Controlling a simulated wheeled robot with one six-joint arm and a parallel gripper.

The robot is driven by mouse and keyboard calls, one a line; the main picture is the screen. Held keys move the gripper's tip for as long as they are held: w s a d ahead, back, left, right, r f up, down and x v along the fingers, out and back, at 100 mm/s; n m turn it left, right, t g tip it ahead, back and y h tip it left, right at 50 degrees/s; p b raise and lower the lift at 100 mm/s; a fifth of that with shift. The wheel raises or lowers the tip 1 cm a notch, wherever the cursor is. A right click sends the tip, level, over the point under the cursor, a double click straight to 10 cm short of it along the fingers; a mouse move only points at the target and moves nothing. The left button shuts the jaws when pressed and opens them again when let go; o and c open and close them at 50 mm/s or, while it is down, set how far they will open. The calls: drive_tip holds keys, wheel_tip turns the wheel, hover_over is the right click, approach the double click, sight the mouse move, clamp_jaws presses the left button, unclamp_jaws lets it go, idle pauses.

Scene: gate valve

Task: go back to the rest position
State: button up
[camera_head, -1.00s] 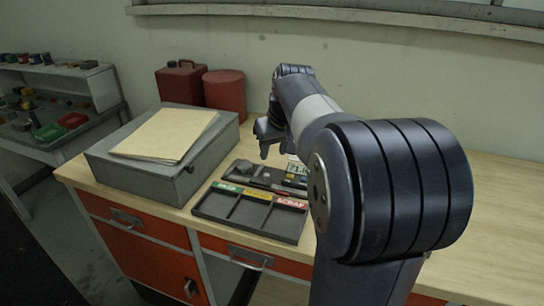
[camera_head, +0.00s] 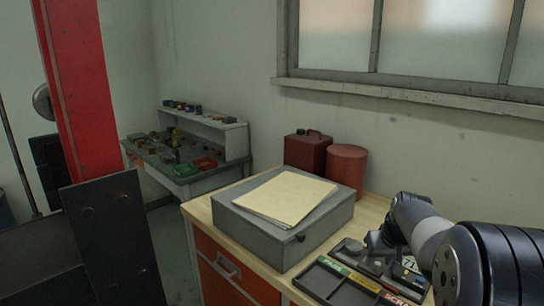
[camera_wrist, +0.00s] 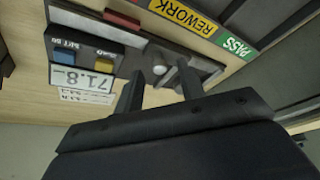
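My gripper (camera_head: 378,246) hangs over the back of the bench at the lower right of the head view. In the wrist view its two fingers (camera_wrist: 160,84) stand apart with nothing held between them. Beyond the fingertips is a dark tray or fixture (camera_wrist: 208,66) with a small grey round part. A gauge box (camera_wrist: 85,55) with a display reading 71.8 and blue and yellow buttons is to the left. The sorting tray (camera_head: 330,285) has green, yellow and red labels; REWORK and PASS read in the wrist view (camera_wrist: 190,15).
A grey box (camera_head: 275,240) with a folder (camera_head: 285,197) on it stands left of my gripper. A red can (camera_head: 307,153) and a red cylinder (camera_head: 347,167) stand behind it. A side bench (camera_head: 170,170) holds small parts and bins. A red post (camera_head: 75,85) is at the left.

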drive_tip(key=shift+w+a, duration=0.7)
drive_tip(key=shift+w, duration=0.05)
drive_tip(key=shift+s+r, duration=0.25)
drive_tip(key=shift+r, duration=0.25)
